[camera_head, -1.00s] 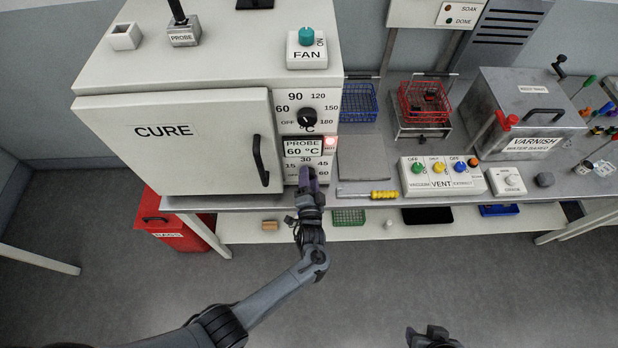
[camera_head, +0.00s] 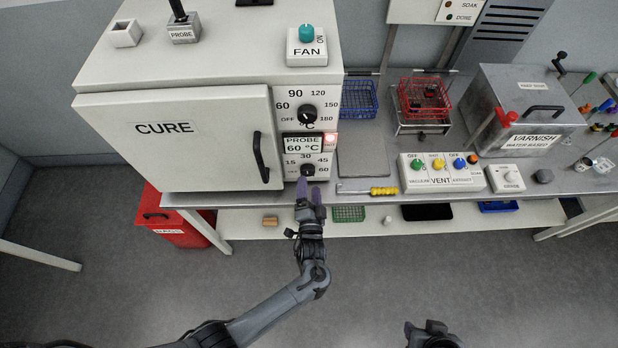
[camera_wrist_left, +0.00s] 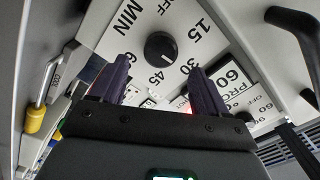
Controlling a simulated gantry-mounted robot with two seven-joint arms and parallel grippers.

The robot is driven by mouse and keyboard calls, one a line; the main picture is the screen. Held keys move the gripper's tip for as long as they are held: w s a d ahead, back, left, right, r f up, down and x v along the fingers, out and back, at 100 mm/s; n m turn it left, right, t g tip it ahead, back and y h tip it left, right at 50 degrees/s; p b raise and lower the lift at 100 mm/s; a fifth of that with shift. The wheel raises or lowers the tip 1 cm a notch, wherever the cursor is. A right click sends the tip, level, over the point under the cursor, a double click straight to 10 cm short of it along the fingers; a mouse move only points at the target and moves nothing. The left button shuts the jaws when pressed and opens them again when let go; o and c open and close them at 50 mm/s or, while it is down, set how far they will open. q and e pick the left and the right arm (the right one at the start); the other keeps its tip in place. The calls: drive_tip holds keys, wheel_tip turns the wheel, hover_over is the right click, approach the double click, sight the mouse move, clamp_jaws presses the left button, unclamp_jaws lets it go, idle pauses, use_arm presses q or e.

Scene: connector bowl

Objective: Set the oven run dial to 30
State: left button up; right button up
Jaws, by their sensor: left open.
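The run dial (camera_head: 307,170) is a dark round knob on the white lower right panel of the CURE oven (camera_head: 180,139). Its scale shows 15, 30, 45 and 60. In the left wrist view the knob (camera_wrist_left: 160,46) is fully visible; I cannot tell surely which mark its small white pointer faces. My left gripper (camera_head: 311,185) is open and empty just in front of and below the dial, apart from it. In the left wrist view its purple fingers (camera_wrist_left: 160,66) stand wide apart with the dial beyond them. My right gripper (camera_head: 432,335) shows only partly at the bottom edge.
The temperature dial (camera_head: 307,114) and a display reading PROBE 60 °C (camera_head: 302,144) sit above, beside a lit red lamp (camera_head: 330,141). The oven door handle (camera_head: 261,157) juts out left. A yellow-handled tool (camera_head: 384,191) lies right on the bench.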

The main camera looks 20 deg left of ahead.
use_arm(q)
drive_tip(key=v, duration=0.5)
drive_tip(key=shift+s+d, duration=0.15)
drive_tip(key=shift+s, duration=0.15)
